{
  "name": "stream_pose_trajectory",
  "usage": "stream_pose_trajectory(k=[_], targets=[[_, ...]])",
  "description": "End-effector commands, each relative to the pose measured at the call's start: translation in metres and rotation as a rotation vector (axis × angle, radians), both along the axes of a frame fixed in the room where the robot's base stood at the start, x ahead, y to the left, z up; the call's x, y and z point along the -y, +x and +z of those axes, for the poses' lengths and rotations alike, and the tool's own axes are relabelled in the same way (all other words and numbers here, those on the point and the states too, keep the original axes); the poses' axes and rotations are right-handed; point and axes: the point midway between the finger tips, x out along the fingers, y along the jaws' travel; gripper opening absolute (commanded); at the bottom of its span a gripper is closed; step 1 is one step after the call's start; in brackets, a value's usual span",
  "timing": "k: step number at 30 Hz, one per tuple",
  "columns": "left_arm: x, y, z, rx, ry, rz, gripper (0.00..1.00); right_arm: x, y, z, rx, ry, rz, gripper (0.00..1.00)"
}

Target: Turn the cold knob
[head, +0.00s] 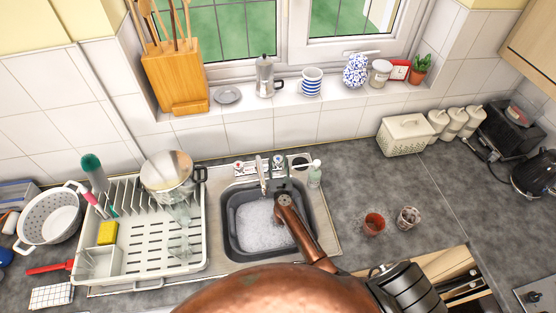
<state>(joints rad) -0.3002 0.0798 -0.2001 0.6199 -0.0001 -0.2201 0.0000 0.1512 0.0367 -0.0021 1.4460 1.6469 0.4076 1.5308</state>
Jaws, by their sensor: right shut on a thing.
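The tap (262,172) stands at the back of the sink, with a tall spout in the middle and a knob on each side. The left knob (240,166) is clear of my arm. The right knob (278,162), which I take for the cold knob, is at the tip of my right gripper (281,183). This gripper is small and dark in the head view, reaching over the sink's back edge, and is shut on the knob. Its fingers are partly hidden by my wrist. My left gripper is not in view.
The sink basin (231,240) holds foamy water. A soap bottle (315,174) stands just right of the tap. A dish rack (197,262) with a steel pot (168,174) is on the left.

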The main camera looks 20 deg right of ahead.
Motion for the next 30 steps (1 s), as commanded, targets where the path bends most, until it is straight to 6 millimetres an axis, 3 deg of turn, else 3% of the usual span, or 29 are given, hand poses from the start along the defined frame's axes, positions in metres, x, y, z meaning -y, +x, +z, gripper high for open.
stream_pose_trajectory(k=[6, 15, 30], targets=[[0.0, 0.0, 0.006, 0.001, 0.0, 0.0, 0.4, 0.003, -0.001, 0.0, -0.002, -0.004, 0.165, 0.09], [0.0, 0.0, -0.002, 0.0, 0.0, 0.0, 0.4, 0.003, -0.001, -0.002, -0.002, -0.004, 0.363, 0.09], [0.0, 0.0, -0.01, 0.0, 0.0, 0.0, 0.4, 0.002, -0.001, -0.001, -0.001, 0.002, 0.479, 0.09]])
